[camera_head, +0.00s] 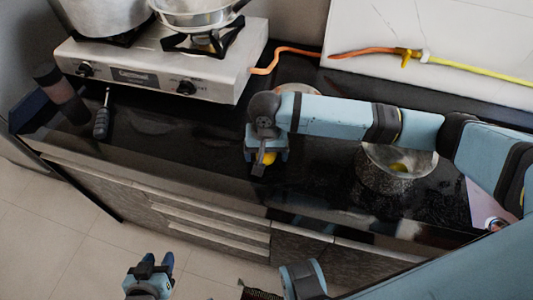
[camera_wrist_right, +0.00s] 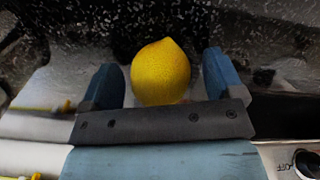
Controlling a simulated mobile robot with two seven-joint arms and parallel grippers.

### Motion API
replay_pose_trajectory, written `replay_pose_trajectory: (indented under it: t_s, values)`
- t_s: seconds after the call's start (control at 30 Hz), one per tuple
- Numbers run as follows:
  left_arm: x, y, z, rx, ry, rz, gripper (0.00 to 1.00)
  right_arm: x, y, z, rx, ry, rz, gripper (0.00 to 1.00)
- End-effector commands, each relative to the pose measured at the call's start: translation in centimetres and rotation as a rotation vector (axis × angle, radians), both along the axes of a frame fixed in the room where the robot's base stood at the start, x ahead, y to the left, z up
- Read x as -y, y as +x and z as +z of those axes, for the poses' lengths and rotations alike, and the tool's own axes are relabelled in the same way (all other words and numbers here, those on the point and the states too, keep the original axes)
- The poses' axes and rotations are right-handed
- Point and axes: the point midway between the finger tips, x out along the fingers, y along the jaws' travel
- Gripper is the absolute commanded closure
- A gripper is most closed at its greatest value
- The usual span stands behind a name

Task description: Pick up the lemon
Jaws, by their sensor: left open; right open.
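A yellow lemon (camera_head: 268,158) lies on the black countertop (camera_head: 200,150), partly hidden by my right gripper in the head view. My right gripper (camera_head: 260,168) is above the counter at the lemon, pointing down. My left gripper (camera_head: 152,268) is open and empty, low in front of the cabinet, away from the counter.
A metal bowl (camera_head: 375,177) with something yellow inside stands right of the lemon. A gas stove (camera_head: 150,65) with pots is at the back left. An orange hose (camera_head: 290,50) runs behind.

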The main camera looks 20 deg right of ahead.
Motion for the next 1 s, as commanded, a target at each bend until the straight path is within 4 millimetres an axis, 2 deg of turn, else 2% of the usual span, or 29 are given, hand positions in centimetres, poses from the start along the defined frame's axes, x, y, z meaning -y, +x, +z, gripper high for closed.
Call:
replay_pose_trajectory:
  t_s: [0.23, 0.47, 0.77, 1.0]
  values:
    - [-0.1, -0.3, -0.2, -0.005, 0.004, -0.004, 0.57, 0.0, 0.0, -0.2, 0.000, 0.001, 0.000, 0.13]
    - [-0.3, -0.4, -0.4, -0.007, 0.013, -0.010, 0.57, 0.0, 0.0, -0.1, 0.000, 0.000, 0.000, 0.66]
    - [-0.3, -0.4, -0.4, -0.008, 0.013, -0.009, 0.57, 0.0, 0.0, 0.0, 0.001, 0.001, 0.000, 0.68]
    - [-0.1, -0.3, 0.0, -0.010, 0.003, -0.002, 0.57, 0.0, 0.1, 2.1, 0.002, 0.003, -0.001, 0.68]
